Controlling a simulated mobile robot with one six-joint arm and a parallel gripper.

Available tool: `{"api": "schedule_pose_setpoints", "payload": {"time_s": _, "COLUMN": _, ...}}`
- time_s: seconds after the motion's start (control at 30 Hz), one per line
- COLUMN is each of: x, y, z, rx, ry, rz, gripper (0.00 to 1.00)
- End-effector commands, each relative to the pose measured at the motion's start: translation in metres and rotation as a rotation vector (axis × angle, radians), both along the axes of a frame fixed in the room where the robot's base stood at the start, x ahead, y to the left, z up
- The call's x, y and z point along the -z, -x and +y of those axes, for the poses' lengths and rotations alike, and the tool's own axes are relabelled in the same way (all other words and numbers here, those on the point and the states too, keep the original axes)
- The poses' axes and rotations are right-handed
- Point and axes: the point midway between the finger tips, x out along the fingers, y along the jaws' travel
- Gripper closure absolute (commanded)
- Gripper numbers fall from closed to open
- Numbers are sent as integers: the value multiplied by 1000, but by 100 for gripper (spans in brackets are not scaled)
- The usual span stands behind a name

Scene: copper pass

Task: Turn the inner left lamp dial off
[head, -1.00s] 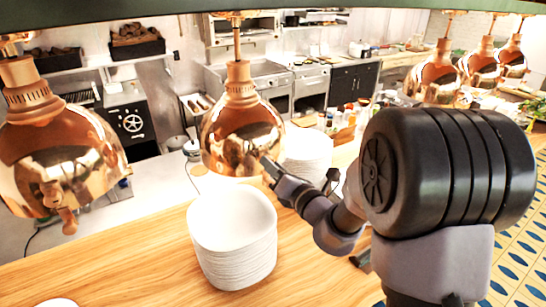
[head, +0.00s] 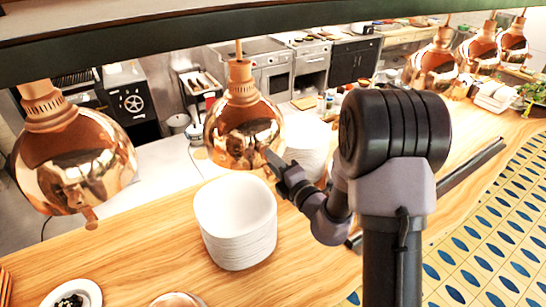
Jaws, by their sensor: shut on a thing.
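The inner left lamp (head: 235,135) is a shiny copper dome hanging from a rod, left of the middle of the head view. My gripper (head: 271,160) is at its lower right edge, reaching in from the right. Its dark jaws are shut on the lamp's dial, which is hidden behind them. How far the dial is turned cannot be seen. Another copper lamp (head: 75,165) hangs at far left, with its small copper dial (head: 90,218) showing at its lower rim, clear of my gripper.
A tall stack of white plates (head: 238,245) stands on the wooden counter (head: 330,270) below the lamp. More plates (head: 305,135) stand behind my gripper. Several copper lamps (head: 433,65) hang at upper right. Two dishes are at lower left. A dark beam (head: 150,25) crosses the top.

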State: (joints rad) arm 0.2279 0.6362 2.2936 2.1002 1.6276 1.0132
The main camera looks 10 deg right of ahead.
Motion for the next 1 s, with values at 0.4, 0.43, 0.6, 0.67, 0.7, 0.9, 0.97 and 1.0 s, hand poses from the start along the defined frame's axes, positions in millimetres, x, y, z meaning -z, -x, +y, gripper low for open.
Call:
{"api": "schedule_pose_setpoints", "payload": {"time_s": 0.4, "x": 1, "y": 0, "z": 0, "rx": 1, "ry": -40, "rz": 14, "gripper": 100}}
{"api": "schedule_pose_setpoints", "payload": {"time_s": 0.43, "x": 1, "y": 0, "z": 0, "rx": 0, "ry": -40, "rz": 14, "gripper": 100}}
{"api": "schedule_pose_setpoints", "payload": {"time_s": 0.6, "x": 1, "y": 0, "z": 0, "rx": 0, "ry": -39, "rz": 14, "gripper": 100}}
{"api": "schedule_pose_setpoints", "payload": {"time_s": 0.67, "x": 1, "y": 0, "z": 0, "rx": 1, "ry": -38, "rz": 15, "gripper": 70}}
{"api": "schedule_pose_setpoints", "payload": {"time_s": 0.7, "x": 1, "y": 0, "z": 0, "rx": 0, "ry": -39, "rz": 14, "gripper": 62}}
{"api": "schedule_pose_setpoints", "payload": {"time_s": 0.9, "x": 1, "y": 0, "z": 0, "rx": 0, "ry": -38, "rz": 13, "gripper": 54}}
{"api": "schedule_pose_setpoints", "payload": {"time_s": 0.97, "x": 1, "y": 0, "z": 0, "rx": 0, "ry": -38, "rz": 13, "gripper": 54}}
{"api": "schedule_pose_setpoints", "payload": {"time_s": 1.0, "x": 0, "y": 0, "z": 0, "rx": 0, "ry": -38, "rz": 13, "gripper": 54}}
